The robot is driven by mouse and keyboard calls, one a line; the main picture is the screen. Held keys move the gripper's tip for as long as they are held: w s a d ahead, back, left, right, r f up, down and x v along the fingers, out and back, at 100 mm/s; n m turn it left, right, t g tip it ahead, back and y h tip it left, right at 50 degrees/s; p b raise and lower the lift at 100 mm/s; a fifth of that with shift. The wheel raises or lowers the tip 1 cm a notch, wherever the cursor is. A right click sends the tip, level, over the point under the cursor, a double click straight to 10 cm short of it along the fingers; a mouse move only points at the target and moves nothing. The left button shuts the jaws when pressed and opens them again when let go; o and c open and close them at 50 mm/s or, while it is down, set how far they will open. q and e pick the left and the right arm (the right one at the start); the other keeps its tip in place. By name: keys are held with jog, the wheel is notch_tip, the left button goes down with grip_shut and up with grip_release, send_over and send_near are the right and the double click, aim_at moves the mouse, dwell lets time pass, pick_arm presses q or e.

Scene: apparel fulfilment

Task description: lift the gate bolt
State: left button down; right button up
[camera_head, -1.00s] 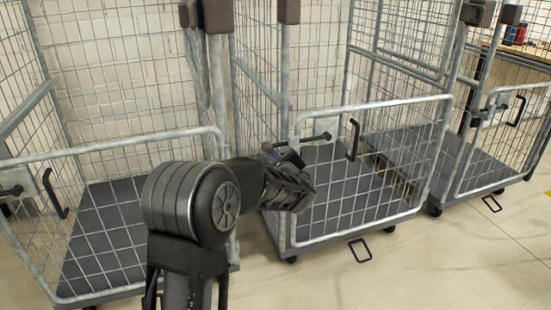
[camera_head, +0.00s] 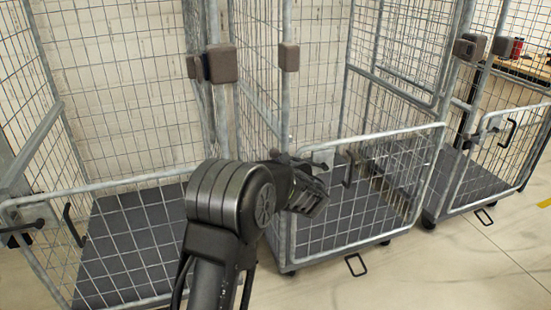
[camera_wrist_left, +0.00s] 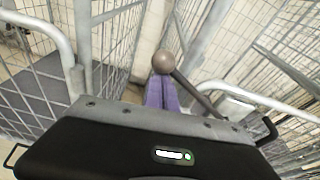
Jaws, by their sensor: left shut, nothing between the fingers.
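The middle cage trolley's gate (camera_head: 375,140) stands across its front. Its gate bolt is a dark rod with a round knob; in the left wrist view the knob (camera_wrist_left: 164,62) is just beyond the fingertips and the rod slants down to the right. In the head view the bolt (camera_head: 312,163) lies at the gate's upper left corner, partly behind my gripper. My left gripper (camera_wrist_left: 161,92) is shut and empty, its purple fingers pointing at the knob from below. I cannot tell if they touch it. In the head view the fingers are hidden. My right gripper is not in view.
Similar cage trolleys stand to the left, with a gate rail (camera_head: 110,184), and to the right, with a gate (camera_head: 490,165). Grey posts (camera_head: 284,110) rise close beside my gripper. The floor (camera_head: 450,265) at the front right is clear.

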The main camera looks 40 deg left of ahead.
pick_arm(q)
jog(key=w+d+r+m+p, duration=0.2)
jog(key=w+r+m+p, duration=0.1)
jog(key=p, duration=0.5)
jog(key=w+d+r+m+g+y+p, duration=0.1)
jog(key=w+d+r+m+p, duration=0.2)
jog(key=w+r+p, duration=0.2)
notch_tip(320, 180, up, 2)
jog(key=p, duration=0.3)
jog(key=shift+d+r+g+y, duration=0.2)
jog(key=shift+g+y, duration=0.1)
jog(key=shift+w+d+r, duration=0.1)
jog(key=shift+r, duration=0.05)
notch_tip(320, 180, down, 4)
jog(key=s+a+b, duration=0.2)
jog(key=v, duration=1)
